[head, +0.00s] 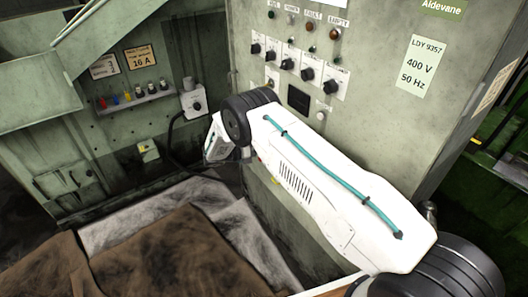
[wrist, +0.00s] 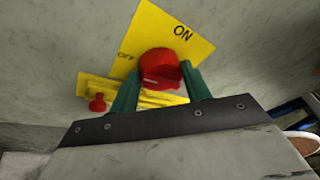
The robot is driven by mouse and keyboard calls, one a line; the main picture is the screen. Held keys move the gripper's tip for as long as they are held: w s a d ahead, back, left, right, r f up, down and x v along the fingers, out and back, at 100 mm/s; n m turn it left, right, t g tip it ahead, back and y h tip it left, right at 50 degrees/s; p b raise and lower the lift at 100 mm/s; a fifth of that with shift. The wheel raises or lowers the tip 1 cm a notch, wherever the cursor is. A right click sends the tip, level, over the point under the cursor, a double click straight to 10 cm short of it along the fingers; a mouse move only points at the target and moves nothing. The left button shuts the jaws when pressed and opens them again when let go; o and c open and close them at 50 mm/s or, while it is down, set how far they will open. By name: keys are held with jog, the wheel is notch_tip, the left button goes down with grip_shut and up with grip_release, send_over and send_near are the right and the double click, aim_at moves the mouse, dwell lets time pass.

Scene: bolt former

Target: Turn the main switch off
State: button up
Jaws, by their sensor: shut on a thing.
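The main switch (wrist: 160,66) is a red rotary knob on a yellow plate (wrist: 205,45) in the wrist view. The plate reads ON at upper right of the knob and OFF to its left. My gripper (wrist: 161,75) has its two green fingers on either side of the knob, shut on it. The fingers hide part of the knob's lower edge, and I cannot tell exactly which mark it points at. In the head view my white arm hides the switch and the fingers.
A small red knob (wrist: 97,103) sits on a yellow strip left of the switch. In the head view the grey cabinet (head: 400,120) carries several black selector knobs (head: 287,64) and lamps above my arm. Brown and grey covers (head: 160,250) lie at lower left.

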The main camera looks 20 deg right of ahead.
jog(key=o, duration=1)
jog(key=shift+c, duration=0.2)
jog(key=a+r, duration=0.1)
jog(key=a, duration=0.6)
jog(key=shift+s+a+r, duration=0.15)
jog(key=shift+a, duration=0.2)
